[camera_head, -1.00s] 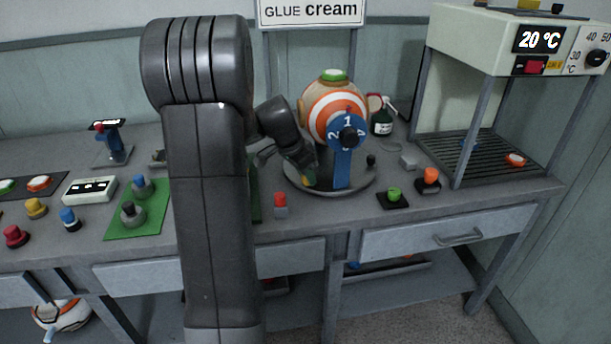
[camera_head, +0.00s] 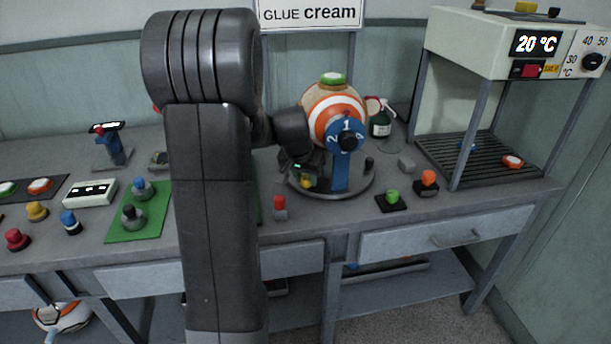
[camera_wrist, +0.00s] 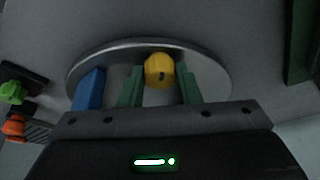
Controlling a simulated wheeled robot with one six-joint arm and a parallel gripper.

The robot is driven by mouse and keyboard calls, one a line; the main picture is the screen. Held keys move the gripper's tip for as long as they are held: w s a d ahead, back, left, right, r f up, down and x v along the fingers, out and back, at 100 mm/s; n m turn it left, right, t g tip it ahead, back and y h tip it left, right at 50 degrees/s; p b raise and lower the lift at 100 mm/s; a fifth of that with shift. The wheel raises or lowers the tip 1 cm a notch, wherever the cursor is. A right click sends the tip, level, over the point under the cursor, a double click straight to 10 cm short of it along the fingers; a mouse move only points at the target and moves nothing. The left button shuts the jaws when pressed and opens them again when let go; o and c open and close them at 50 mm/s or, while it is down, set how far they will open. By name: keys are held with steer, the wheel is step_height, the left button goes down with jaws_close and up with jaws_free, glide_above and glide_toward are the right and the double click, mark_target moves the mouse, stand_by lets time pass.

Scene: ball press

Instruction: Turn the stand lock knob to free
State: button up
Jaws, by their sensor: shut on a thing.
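The stand is a round grey plate (camera_head: 350,191) with a blue upright (camera_head: 341,175). It carries an orange-and-white ringed ball (camera_head: 322,105) and a blue numbered dial (camera_head: 345,130) with a black centre knob. A yellow knob (camera_head: 307,182) sits low on the plate, left of the blue upright. In the wrist view the yellow knob (camera_wrist: 159,70) shows a small dark mark on its face. My gripper (camera_wrist: 159,84) is shut on it, with one green finger on each side. In the head view my gripper (camera_head: 306,177) is partly hidden by its own dark body.
A red-topped piece (camera_head: 280,207) stands just in front of the plate. Green (camera_head: 393,197) and orange (camera_head: 428,182) knobs sit to its right, near a heater with a rack (camera_head: 480,165). A green mat (camera_head: 138,212) with knobs lies left of my arm.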

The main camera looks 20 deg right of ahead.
stand_by(0.3)
steer(key=o, duration=1)
steer(key=shift+r, duration=0.15)
steer(key=p+v, duration=0.1)
steer(key=v, duration=1.2)
steer(key=shift+s+a+r, duration=0.1)
steer(key=shift+s+r, duration=0.1)
steer(key=shift+r, duration=0.05)
